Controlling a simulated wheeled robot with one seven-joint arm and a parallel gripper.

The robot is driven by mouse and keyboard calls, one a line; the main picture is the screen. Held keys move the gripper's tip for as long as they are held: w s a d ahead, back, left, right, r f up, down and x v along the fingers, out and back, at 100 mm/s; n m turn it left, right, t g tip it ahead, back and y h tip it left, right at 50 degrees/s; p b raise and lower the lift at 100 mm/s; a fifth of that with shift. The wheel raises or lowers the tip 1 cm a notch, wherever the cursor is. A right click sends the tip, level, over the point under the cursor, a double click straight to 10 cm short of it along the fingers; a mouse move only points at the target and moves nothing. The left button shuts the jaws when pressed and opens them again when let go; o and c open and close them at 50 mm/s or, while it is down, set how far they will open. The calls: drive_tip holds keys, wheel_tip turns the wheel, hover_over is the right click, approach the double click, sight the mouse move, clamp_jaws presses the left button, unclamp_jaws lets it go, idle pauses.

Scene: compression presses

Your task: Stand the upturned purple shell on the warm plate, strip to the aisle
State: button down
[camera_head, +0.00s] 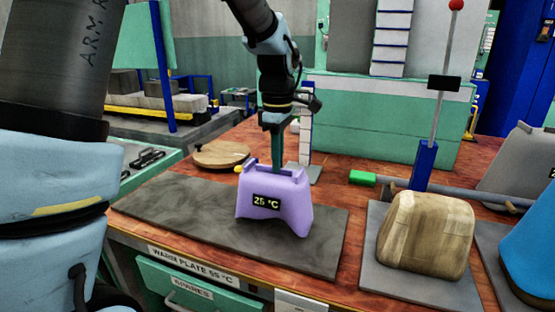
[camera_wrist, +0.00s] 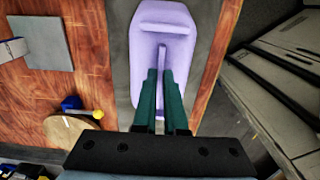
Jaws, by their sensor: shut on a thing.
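The purple shell (camera_head: 275,212) is over the grey warm plate (camera_head: 165,208), its wider end down. Its dark strip reading 25 °C (camera_head: 267,202) faces the head camera, on the same side as the table's labelled front edge. I cannot tell whether its bottom touches the plate or hangs slightly above it. My gripper (camera_head: 278,170) comes down from above and is shut on the shell's upper part. In the wrist view, the green fingers (camera_wrist: 161,75) meet at a narrow purple rib on the shell (camera_wrist: 163,20); the fingers hide part of it.
A tan block (camera_head: 425,232) stands on a grey plate (camera_head: 385,277) to the right, beside a blue post (camera_head: 424,165) with a red-tipped rod. A blue shell (camera_head: 530,250) is at far right. A round wooden board (camera_head: 221,155) lies behind the warm plate, whose left part is bare.

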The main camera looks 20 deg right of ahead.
drive_tip(key=shift+f, duration=0.5)
drive_tip(key=c, duration=0.9)
unclamp_jaws()
wheel_tip(320, 180, up, 11)
drive_tip(key=b, duration=0.1)
drive_tip(key=shift+b, duration=0.3)
drive_tip(key=shift+f, duration=0.15)
drive_tip(key=w+a+f+m, duration=0.1)
drive_tip(key=a+f+m, duration=0.1)
drive_tip(key=a+f, duration=0.35)
drive_tip(key=w+a+f+m, duration=0.2)
drive_tip(key=a, duration=0.7)
drive_tip(key=s+a+f+m, duration=0.3)
drive_tip(key=a+f, duration=0.1)
drive_tip(key=a, duration=0.4)
drive_tip(key=s+a+f+m+t, duration=0.1)
drive_tip(key=s+a+f+m, duration=0.2)
drive_tip(key=a, duration=0.4)
drive_tip(key=shift+s+a+f+m+t, duration=0.35)
drive_tip(key=shift+s+f, duration=0.2)
drive_tip(key=shift+f, duration=0.35)
